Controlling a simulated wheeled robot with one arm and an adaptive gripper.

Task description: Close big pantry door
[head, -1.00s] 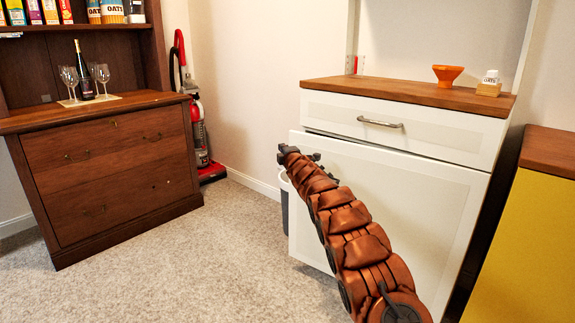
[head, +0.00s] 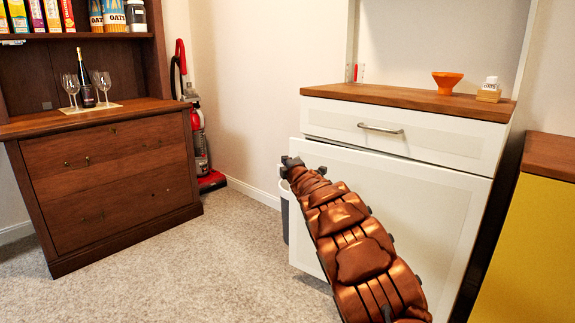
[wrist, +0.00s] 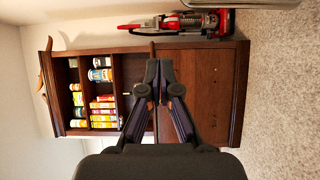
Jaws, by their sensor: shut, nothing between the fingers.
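The big white pantry door (head: 432,215) is the lower panel of the white cabinet, under a drawer (head: 400,130) with a metal handle (head: 380,128). The door's left edge stands out past the cabinet's left side, so it looks slightly ajar. My gripper (head: 290,162) is at the door's upper left edge in the head view; contact cannot be told. My arm covers the door's lower left part. In the wrist view my gripper (wrist: 160,78) is shut and empty, with the brown hutch behind it; the door is not clearly visible there.
A bin (head: 284,215) stands by the cabinet's left side. The brown hutch (head: 110,180) with glasses and a bottle is at left, a red vacuum (head: 203,150) in the corner. A yellow cabinet (head: 530,250) is at right. The carpet (head: 220,265) between is clear.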

